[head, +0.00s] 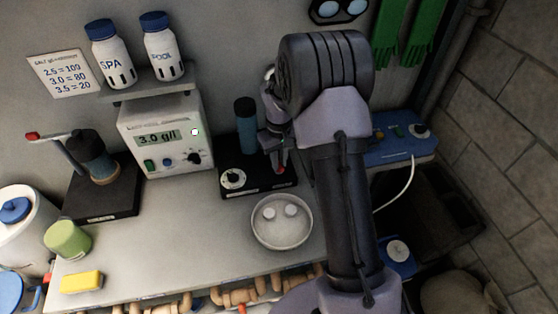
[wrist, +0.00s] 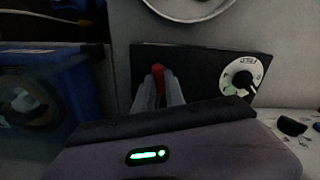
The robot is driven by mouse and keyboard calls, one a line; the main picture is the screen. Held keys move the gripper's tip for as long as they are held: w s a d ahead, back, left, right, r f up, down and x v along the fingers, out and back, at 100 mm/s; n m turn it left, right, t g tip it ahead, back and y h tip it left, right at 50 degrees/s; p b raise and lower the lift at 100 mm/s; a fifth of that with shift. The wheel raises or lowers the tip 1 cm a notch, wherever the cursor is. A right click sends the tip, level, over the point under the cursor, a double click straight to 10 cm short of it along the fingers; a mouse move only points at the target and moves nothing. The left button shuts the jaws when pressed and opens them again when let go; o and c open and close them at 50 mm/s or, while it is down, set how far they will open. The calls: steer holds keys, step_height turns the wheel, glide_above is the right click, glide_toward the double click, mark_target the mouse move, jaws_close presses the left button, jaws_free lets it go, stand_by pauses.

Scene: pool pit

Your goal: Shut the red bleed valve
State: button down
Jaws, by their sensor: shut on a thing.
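The red valve handle (wrist: 158,76) stands between the fingertips of my gripper (wrist: 158,93) in the wrist view. The fingers are shut on it, in front of a black panel with a white-faced dial to the right. In the head view, my gripper (head: 279,158) reaches down over the black base unit (head: 256,186), and a small piece of the red handle (head: 284,170) shows by the fingertips. My arm and the fingers hide most of the handle, so I cannot tell its angle.
A blue cylinder (head: 246,125) and a dial (head: 233,179) are on the same unit. A white dish (head: 282,240) stands in front, a meter box (head: 165,135) to the left and a blue box (head: 399,150) to the right. A red-tipped lever (head: 34,136) is at far left.

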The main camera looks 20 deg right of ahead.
steer(key=shift+m, duration=1.8)
steer(key=c, duration=1.4)
jaws_free()
step_height(320, 180, up, 18)
steer(key=p, duration=0.4)
steer(key=shift+f+p, duration=0.25)
steer(key=shift+p, duration=0.05)
